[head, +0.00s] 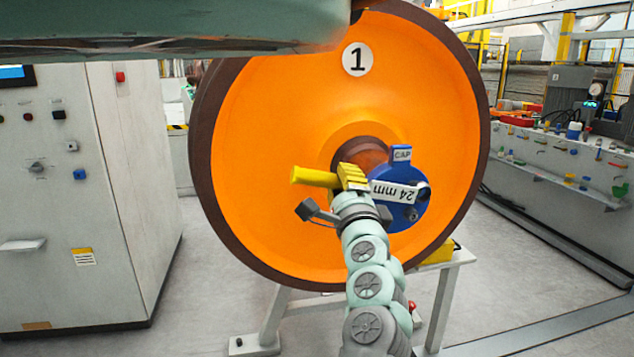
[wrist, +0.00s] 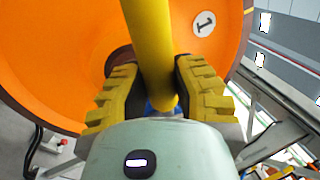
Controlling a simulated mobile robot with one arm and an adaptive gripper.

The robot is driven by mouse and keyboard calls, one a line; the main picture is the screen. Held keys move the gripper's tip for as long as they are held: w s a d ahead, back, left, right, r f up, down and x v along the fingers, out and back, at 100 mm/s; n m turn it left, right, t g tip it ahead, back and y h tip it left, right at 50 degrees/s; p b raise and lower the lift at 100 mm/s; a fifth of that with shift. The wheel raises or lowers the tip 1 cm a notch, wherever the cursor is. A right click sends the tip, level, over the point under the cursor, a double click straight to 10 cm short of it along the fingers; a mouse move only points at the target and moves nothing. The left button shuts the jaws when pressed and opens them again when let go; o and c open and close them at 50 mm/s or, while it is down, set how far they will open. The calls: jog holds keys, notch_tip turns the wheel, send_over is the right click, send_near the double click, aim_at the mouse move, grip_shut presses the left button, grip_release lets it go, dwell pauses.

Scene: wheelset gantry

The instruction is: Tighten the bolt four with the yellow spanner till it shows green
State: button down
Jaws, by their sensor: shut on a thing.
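My gripper (head: 352,177) is shut on the yellow spanner (head: 315,177), in front of the wheel's hub. The handle sticks out to the left. A white strip reading "24 mm" (head: 396,192) extends right of the jaws, across the blue cap (head: 408,215). In the wrist view the yellow handle (wrist: 148,45) runs between the two ridged jaws of my gripper (wrist: 158,80). A dark bolt-like part (head: 424,193) shows at the strip's right end; whether the spanner is seated on it is unclear. No bolt number and no green indication can be made out on the cap.
The large orange wheel (head: 275,130), marked 1, stands on a pale stand (head: 440,300). A grey control cabinet (head: 80,200) is at left. A tool-hung bench (head: 560,165) is at right. Open floor (head: 520,285) lies between wheel and bench.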

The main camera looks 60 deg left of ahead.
jog(key=shift+s+d, duration=0.35)
jog(key=shift+d, duration=0.4)
jog(key=shift+s+d, duration=0.35)
jog(key=shift+d, duration=0.35)
